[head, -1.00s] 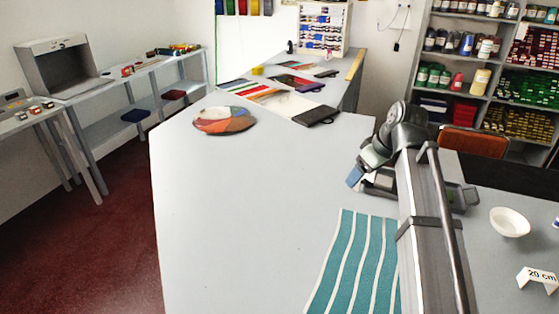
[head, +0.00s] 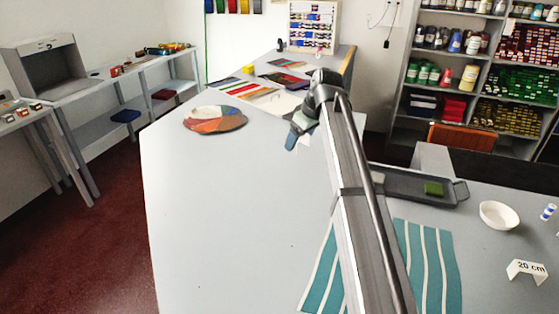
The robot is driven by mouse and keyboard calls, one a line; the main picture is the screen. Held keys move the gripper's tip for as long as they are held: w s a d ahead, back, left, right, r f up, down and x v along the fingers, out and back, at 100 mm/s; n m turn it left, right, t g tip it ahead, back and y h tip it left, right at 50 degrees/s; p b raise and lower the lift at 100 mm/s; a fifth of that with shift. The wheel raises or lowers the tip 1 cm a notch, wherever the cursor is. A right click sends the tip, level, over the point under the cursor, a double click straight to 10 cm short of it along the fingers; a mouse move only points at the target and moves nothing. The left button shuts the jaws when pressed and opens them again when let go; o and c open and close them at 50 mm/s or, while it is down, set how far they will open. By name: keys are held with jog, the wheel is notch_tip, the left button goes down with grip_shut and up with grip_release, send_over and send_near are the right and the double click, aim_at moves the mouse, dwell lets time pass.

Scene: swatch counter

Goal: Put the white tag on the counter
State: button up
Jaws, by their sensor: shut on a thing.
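My gripper (head: 297,136) is in the head view above the far middle of the grey counter (head: 220,210), right of the round colour fan. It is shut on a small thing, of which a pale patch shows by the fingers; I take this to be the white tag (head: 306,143). Most of it is hidden by the gripper. The gripper appears to be held above the counter top, but the exact height is hard to tell.
A dark tray (head: 408,190) with a green block (head: 433,188) lies right of my arm. Further right are a white bowl (head: 499,215) and a "20 cm" sign (head: 526,267). A teal striped cloth (head: 440,265) lies in front. The counter's left part is clear.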

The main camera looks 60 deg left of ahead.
jog(key=shift+f, duration=4.8)
jog(key=o, duration=1)
jog(key=shift+f, duration=0.15)
jog(key=v, duration=1.2)
jog(key=shift+r, duration=0.2)
